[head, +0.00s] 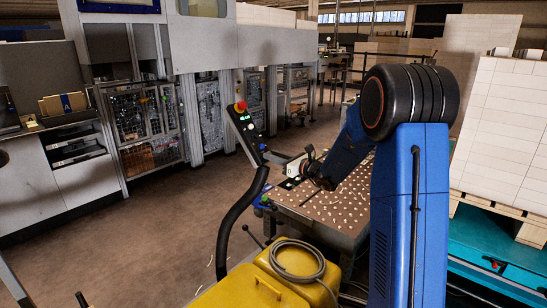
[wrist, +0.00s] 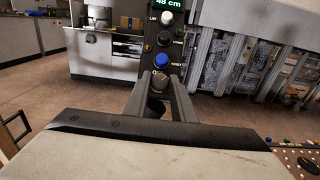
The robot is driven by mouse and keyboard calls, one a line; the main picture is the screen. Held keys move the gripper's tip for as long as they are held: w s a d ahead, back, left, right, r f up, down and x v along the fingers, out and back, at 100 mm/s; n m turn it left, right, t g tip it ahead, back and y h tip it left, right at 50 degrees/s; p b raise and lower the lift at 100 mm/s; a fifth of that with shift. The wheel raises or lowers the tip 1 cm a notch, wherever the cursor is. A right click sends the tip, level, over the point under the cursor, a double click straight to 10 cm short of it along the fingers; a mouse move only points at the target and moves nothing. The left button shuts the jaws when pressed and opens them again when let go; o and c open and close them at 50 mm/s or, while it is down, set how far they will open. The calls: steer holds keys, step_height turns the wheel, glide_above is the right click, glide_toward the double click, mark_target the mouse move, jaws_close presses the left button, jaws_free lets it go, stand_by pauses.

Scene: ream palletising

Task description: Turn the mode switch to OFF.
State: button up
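The control panel (head: 246,129) is a dark, tilted box with a red mushroom button (head: 240,106) and a green display on top. In the wrist view the panel (wrist: 150,45) shows a "48 cm" readout, a white knob, a black knob, a blue button (wrist: 161,61) and, lowest, a dark grey knob (wrist: 160,79), likely the mode switch. My gripper (wrist: 160,82) is at the panel's lower end, its two fingers apart, one on each side of this knob. I cannot tell whether they touch it. The switch's markings are too small to read. In the head view my gripper (head: 275,158) partly covers that spot.
A table with a pale-dotted top (head: 325,205) stands beneath my arm. A yellow housing (head: 250,290) with a coiled grey cable is in front. Grey machines line the left, and stacked white reams (head: 503,130) on a pallet stand right. The brown floor at left is clear.

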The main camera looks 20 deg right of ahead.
steer(key=shift+d+n, duration=0.1)
steer(key=shift+n, duration=0.4)
steer(key=shift+c, duration=0.4)
steer(key=shift+w+d+r+n+g+y, duration=0.1)
steer(key=shift+n+g+y, duration=0.85)
steer(key=shift+n, duration=0.9)
steer(key=shift+w+d+f+n+g+y, duration=0.1)
steer(key=shift+n+g+y, duration=0.4)
steer(key=shift+n+g, duration=1.05)
steer(key=shift+w+r+n+g+y, duration=0.1)
steer(key=shift+n+g+y, duration=0.75)
steer(key=shift+n, duration=1.25)
steer(key=o, duration=1.1)
steer(key=shift+c, duration=0.2)
steer(key=v, duration=1.7)
steer(key=shift+d+r, duration=0.25)
